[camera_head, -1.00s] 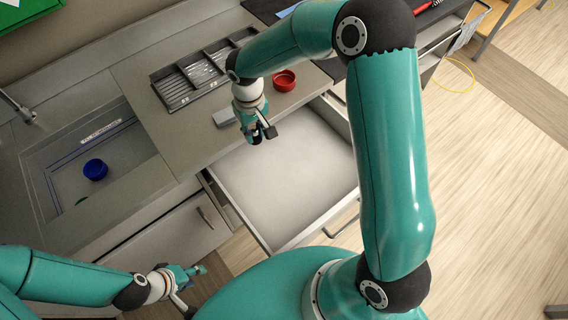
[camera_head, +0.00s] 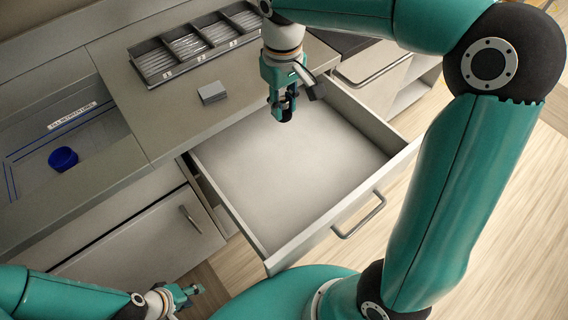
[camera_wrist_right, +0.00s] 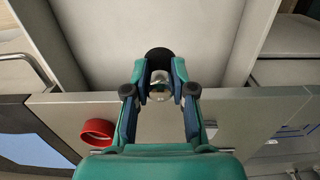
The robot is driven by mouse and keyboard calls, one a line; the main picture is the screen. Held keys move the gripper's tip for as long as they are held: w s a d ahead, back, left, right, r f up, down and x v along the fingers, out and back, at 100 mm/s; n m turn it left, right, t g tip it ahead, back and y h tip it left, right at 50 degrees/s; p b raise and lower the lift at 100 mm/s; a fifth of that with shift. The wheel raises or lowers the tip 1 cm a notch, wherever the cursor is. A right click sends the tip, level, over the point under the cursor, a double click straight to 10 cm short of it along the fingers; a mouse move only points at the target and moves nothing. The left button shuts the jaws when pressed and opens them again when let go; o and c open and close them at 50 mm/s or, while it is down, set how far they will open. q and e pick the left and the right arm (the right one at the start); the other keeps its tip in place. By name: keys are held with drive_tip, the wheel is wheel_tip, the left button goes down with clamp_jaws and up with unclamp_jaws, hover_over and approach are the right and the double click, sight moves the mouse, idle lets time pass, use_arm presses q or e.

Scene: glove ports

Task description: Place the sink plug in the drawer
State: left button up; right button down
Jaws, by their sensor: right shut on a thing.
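The drawer (camera_head: 285,165) is pulled open below the counter, and its pale floor looks bare. My right gripper (camera_head: 284,103) is over the back part of the drawer, pointing down. In the right wrist view, my right gripper (camera_wrist_right: 160,85) is shut on the sink plug (camera_wrist_right: 158,57), a dark round piece with a shiny metal knob between the fingertips. In the head view the plug is a small dark shape at the fingertips, apart from the drawer floor. My left gripper (camera_head: 182,295) is low at the left, away from the drawer; its fingers are too small to read.
A basin with a blue cup (camera_head: 63,158) lies at the left. A divided tray (camera_head: 195,43) and a small grey block (camera_head: 212,92) sit on the counter behind the drawer. A red ring (camera_wrist_right: 98,132) shows in the right wrist view. The drawer's walls and front handle (camera_head: 360,217) stand around its interior.

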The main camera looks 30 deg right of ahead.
sight(285, 166)
drive_tip(key=shift+s+f, duration=0.1)
drive_tip(key=shift+s, duration=0.1)
drive_tip(key=shift+s+d+f, duration=0.1)
drive_tip(key=shift+f, duration=0.05)
use_arm(q)
wheel_tip(285, 166, down, 3)
drive_tip(key=shift+r+b, duration=0.1)
drive_tip(key=shift+b, duration=0.95)
use_arm(e)
wheel_tip(285, 166, down, 19)
drive_tip(key=shift+f, duration=0.2)
drive_tip(key=shift+f, duration=0.1)
drive_tip(key=c, duration=1)
unclamp_jaws()
